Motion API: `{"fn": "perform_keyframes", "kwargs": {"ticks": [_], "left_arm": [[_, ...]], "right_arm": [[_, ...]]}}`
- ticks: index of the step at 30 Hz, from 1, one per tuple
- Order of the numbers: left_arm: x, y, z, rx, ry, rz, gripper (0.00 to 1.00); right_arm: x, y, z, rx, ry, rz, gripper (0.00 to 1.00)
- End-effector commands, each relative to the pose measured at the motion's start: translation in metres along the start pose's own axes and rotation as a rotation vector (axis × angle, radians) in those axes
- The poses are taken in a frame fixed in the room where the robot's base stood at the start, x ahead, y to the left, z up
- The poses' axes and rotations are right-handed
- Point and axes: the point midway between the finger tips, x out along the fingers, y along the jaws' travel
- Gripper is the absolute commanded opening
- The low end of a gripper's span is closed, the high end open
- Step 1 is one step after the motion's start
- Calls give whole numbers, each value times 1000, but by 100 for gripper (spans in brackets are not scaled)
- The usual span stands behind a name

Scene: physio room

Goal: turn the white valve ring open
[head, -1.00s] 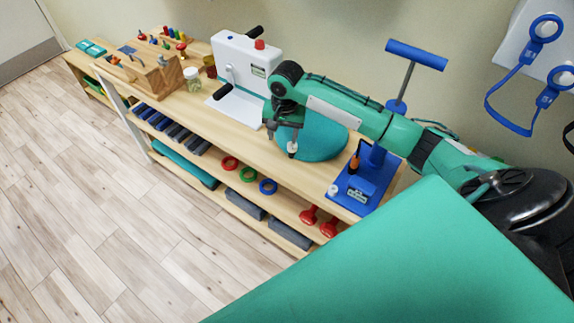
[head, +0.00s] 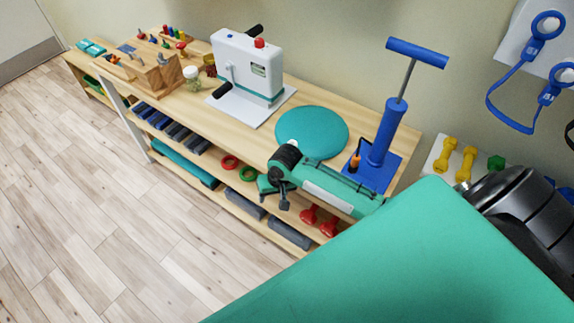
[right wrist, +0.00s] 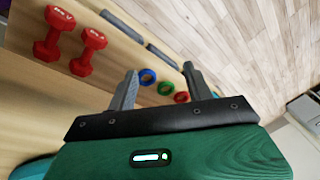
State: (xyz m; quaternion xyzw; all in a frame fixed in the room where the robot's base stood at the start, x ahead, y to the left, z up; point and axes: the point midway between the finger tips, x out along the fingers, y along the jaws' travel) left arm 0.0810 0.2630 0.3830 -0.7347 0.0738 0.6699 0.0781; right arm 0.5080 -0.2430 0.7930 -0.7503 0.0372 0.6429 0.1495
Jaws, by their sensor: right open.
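The blue hand pump (head: 388,135) stands on its blue base (head: 392,178) at the right end of the bench top. The white valve ring is not visible now; my right forearm covers the front of the pump base. My right gripper (head: 275,197) is open and empty, in front of the bench and left of the pump base. In the right wrist view its two fingers (right wrist: 158,80) are apart with nothing held between them. My left gripper is not in view.
A teal round cushion (head: 318,130) lies left of the pump, beside a white crank machine (head: 245,65). The lower shelf holds red dumbbells (right wrist: 80,50) and rings (right wrist: 147,77). Floor at left is clear.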

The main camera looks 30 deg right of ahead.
Motion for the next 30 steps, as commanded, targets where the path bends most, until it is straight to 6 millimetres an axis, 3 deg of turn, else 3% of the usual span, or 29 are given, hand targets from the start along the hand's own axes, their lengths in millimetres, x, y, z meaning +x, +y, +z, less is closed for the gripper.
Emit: {"fn": "perform_keyframes", "kwargs": {"ticks": [18,24,30], "left_arm": [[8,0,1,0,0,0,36],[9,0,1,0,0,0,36],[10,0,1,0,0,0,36]], "right_arm": [[102,32,65,-117,39,11,52],[126,43,81,-140,46,22,52],[138,48,89,-153,49,28,52]]}}
